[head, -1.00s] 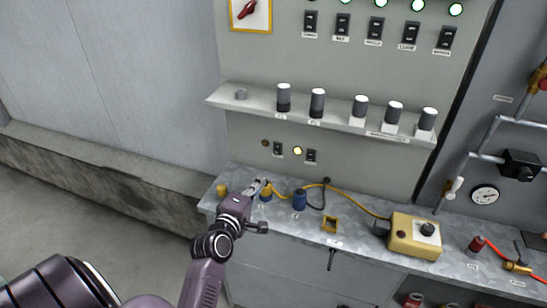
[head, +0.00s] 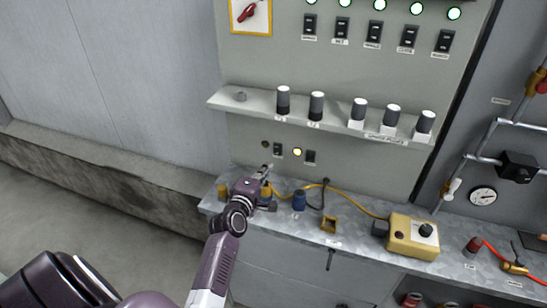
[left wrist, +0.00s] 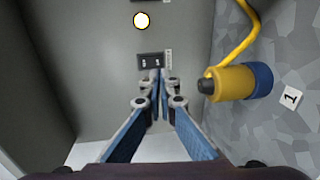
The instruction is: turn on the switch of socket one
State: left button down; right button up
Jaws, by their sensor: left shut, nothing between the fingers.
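Two small black switches sit low on the grey panel. The left switch (head: 278,149) has an unlit lamp (head: 265,144) to its left. The right switch (head: 310,157) has a lit yellow lamp (head: 297,152) to its left. My left gripper (head: 266,169) is shut and empty, just below the left switch. In the left wrist view its fingertips (left wrist: 158,76) are at the near edge of that switch (left wrist: 150,61); I cannot tell if they touch. A blue socket with a yellow plug (left wrist: 233,83) stands beside the label "1" (left wrist: 291,97). My right gripper is out of view.
A shelf (head: 222,100) with several grey cylinders juts out above the switches. A yellow cable (head: 352,204) runs along the bench.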

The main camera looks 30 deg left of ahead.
pick_arm(q)
jog(key=shift+p+x, duration=0.35)
jog(key=shift+x, duration=2.95)
jog(key=b, duration=0.3)
jog(key=shift+w+f+t, duration=0.25)
jog(key=shift+f+t, duration=0.05)
jog(key=shift+f, duration=0.1)
jog(key=shift+r+b, duration=0.15)
jog(key=shift+b, duration=0.15)
jog(key=shift+r+p, duration=0.15)
jog(key=shift+p, duration=0.15)
send_near(277, 154)
jog(key=v, duration=0.4)
jog(key=shift+s, duration=0.2)
